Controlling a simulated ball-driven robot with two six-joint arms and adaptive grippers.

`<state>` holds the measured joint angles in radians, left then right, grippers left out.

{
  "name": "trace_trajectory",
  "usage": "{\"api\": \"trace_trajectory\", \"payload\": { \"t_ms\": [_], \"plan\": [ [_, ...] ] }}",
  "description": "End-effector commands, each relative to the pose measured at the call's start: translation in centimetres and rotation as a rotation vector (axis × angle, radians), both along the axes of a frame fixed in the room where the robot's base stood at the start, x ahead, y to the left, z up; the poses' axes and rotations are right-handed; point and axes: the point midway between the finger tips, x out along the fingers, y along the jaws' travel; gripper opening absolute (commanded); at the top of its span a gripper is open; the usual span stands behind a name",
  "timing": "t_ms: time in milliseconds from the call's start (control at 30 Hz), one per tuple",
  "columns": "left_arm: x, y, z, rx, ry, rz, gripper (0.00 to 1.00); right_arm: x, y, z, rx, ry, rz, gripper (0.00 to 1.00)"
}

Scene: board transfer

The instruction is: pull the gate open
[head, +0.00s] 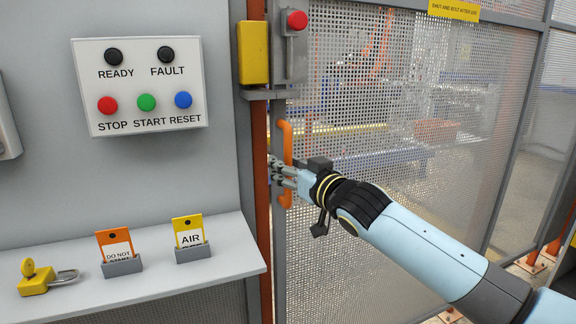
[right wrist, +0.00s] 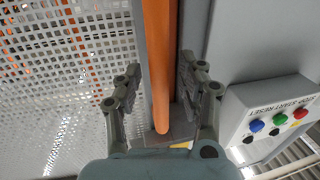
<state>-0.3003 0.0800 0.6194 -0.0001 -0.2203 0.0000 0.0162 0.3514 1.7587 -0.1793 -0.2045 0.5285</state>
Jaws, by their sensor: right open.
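The gate (head: 370,240) is a grey-framed mesh panel, and it looks closed against the orange post (head: 262,190). Its orange vertical handle (head: 286,135) is on the left edge of the gate. My right gripper (head: 276,172) is at the lower half of the handle and hides part of it. In the right wrist view the handle (right wrist: 158,60) runs between the two open fingers of my right gripper (right wrist: 163,90), with gaps visible on both sides. My left gripper is in neither view.
A control panel (head: 190,55) with several buttons hangs on the wall at left. Below it a shelf (head: 180,272) bears a yellow padlock (head: 36,282) and two tags in holders. A yellow box (head: 253,52) and a grey switch box (head: 289,55) with a red button sit above the handle.

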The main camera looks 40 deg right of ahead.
Motion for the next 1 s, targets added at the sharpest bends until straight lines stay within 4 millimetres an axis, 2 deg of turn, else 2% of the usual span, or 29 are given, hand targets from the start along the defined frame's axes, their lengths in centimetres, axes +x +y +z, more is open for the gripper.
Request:
{"api": "trace_trajectory", "payload": {
  "t_ms": [33, 300, 333, 1000],
  "plan": [
    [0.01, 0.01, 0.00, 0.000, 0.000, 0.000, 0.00, -0.01, 0.00, -0.01, 0.000, 0.000, 0.000, 0.38],
    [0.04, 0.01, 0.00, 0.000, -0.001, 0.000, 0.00, -0.03, -0.01, 0.00, 0.000, 0.000, 0.000, 0.02],
    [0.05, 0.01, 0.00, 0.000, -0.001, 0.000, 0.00, -0.03, -0.01, 0.00, 0.000, 0.000, 0.000, 0.00],
    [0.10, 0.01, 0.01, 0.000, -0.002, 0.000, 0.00, -0.12, 0.00, -0.17, 0.001, 0.003, 0.000, 0.00]
  ]
}}
